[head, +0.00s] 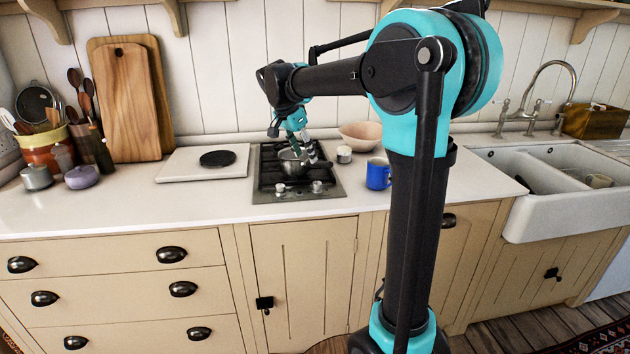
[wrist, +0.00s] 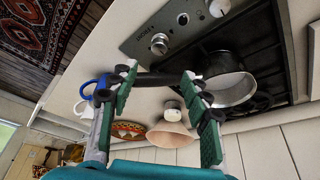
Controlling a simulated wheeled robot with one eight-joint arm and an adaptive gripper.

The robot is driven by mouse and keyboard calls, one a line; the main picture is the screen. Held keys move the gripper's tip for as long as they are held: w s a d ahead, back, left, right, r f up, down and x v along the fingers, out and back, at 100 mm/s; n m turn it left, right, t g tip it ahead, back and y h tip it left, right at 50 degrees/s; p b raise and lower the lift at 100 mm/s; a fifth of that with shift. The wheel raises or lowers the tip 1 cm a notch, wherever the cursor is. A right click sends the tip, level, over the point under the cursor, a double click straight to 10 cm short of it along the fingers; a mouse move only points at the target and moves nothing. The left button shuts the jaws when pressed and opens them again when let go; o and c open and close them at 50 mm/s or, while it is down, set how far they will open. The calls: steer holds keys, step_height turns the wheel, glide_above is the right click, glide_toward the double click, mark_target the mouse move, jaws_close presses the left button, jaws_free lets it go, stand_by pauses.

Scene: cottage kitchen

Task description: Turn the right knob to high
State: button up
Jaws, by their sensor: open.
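The hob (head: 264,180) is set in the white counter and has two silver knobs along its front edge. The right knob (head: 317,187) is nearer the blue mug. In the wrist view the right knob (wrist: 158,43) shows beyond my fingertips, with a gap between them and it. The left knob (head: 279,189) also shows at the top of the wrist view (wrist: 219,8). My gripper (head: 295,145) is above the hob, behind the knobs. Its green-padded fingers (wrist: 158,76) are spread apart with nothing held. I cannot read the knob's setting.
A metal pot (wrist: 232,90) sits on the hob, partly behind my gripper in the head view. A blue mug (head: 378,174), a small lidded jar (head: 344,155) and a pink bowl (head: 360,136) stand to the right. A white board (head: 185,164) lies left. The counter before the knobs is clear.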

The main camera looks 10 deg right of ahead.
mark_target(317, 183)
steer(key=x, duration=1.2)
steer(key=shift+f, duration=0.2)
jaws_close()
steer(key=shift+s+n, duration=0.1)
steer(key=shift+n, duration=0.3)
steer(key=n, duration=0.1)
steer(key=n+t+y, duration=0.1)
steer(key=n, duration=0.1)
steer(key=shift+s+d, duration=0.1)
steer(key=shift+d, duration=0.1)
steer(key=shift+n+t+y, duration=0.3)
steer(key=shift+n+y, duration=0.4)
steer(key=shift+n, duration=1)
